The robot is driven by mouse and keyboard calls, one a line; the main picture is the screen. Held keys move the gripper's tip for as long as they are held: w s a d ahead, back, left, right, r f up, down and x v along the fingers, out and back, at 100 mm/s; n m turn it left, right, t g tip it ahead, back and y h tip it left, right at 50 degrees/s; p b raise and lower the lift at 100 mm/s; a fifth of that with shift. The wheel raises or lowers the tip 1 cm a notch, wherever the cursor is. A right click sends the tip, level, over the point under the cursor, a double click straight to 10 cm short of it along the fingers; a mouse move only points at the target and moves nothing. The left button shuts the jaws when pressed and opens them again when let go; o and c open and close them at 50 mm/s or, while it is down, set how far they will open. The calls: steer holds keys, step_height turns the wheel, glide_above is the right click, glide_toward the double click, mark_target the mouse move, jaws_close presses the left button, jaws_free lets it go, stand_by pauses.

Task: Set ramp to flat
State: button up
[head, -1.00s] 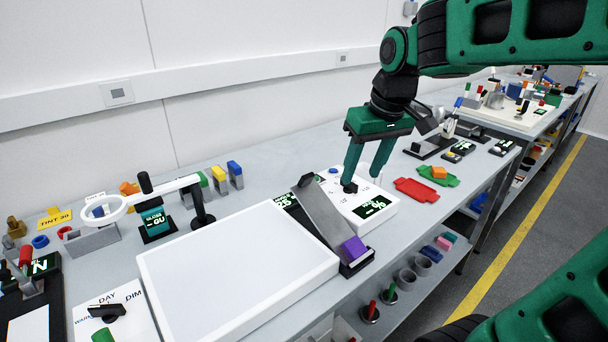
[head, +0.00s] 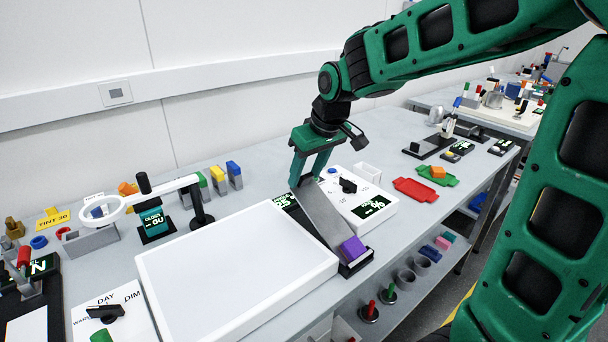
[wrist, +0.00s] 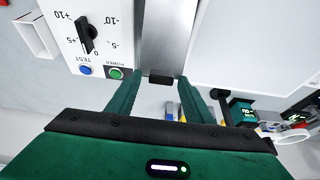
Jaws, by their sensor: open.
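The ramp (head: 324,216) is a grey metal plate on a black base. It is tilted, with its far end raised and its near end low, and a purple block (head: 353,248) sits at the low end. The ramp also shows in the wrist view (wrist: 163,35), with a dark tab (wrist: 160,79) at its raised end. My gripper (head: 309,180) is at the raised end. In the wrist view its open green fingers (wrist: 160,92) are on either side of the tab. I cannot tell whether they touch it.
A white control box (head: 357,196) with a black knob and display stands right of the ramp. A large white light panel (head: 240,262) lies to the left. A magnifier arm (head: 165,190) stands at the back left. Red (head: 416,190) and green trays lie farther right.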

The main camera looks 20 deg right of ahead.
steer(key=shift+w+f, duration=0.15)
steer(key=shift+f, duration=0.15)
